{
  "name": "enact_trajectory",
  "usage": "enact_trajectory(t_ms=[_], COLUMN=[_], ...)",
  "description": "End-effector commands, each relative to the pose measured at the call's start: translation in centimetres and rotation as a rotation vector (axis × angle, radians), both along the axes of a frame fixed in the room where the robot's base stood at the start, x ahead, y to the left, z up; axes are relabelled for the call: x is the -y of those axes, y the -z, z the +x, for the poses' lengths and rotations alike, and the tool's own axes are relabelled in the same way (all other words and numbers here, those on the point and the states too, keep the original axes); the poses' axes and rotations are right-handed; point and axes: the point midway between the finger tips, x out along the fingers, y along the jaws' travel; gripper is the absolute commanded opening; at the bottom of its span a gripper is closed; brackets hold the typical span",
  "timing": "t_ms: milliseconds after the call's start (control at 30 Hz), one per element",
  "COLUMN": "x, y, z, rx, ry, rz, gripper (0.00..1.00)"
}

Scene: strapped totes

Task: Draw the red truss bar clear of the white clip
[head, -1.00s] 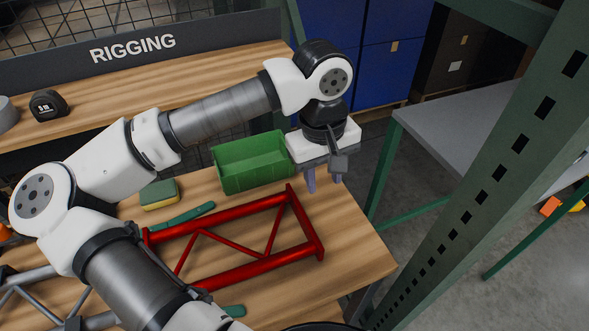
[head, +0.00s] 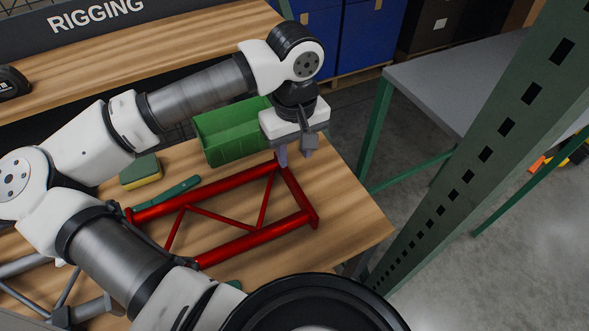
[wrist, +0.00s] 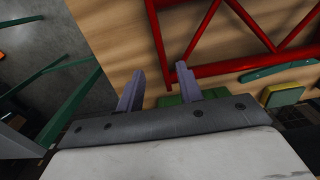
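The red truss bar (head: 250,240) lies on the wooden bench, with two long rails, an end bar and thin zigzag struts. It also shows at the top of the wrist view (wrist: 155,32). My gripper (head: 295,158) is at the truss's far right corner. In the wrist view my gripper (wrist: 158,88) has its two fingers apart with nothing held between them. One finger overlaps the corner in that view; whether it touches I cannot tell. I cannot make out the white clip; my arm hides the truss's left end.
A green bin (head: 228,140) stands just behind the truss. A sponge (head: 140,172) and a teal strip (head: 175,190) lie left of it. Grey truss parts (head: 75,290) are at lower left. A green upright (head: 470,170) rises at right, beyond the bench edge.

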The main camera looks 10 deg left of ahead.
Motion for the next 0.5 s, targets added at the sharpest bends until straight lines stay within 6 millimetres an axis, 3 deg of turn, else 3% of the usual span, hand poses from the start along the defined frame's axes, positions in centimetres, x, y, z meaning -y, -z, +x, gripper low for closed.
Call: enact_trajectory(t_ms=[500], x=[0.0], y=[9.3], z=[0.0], rx=[0.0], ry=[-0.001], rz=[-0.003], gripper=[0.36])
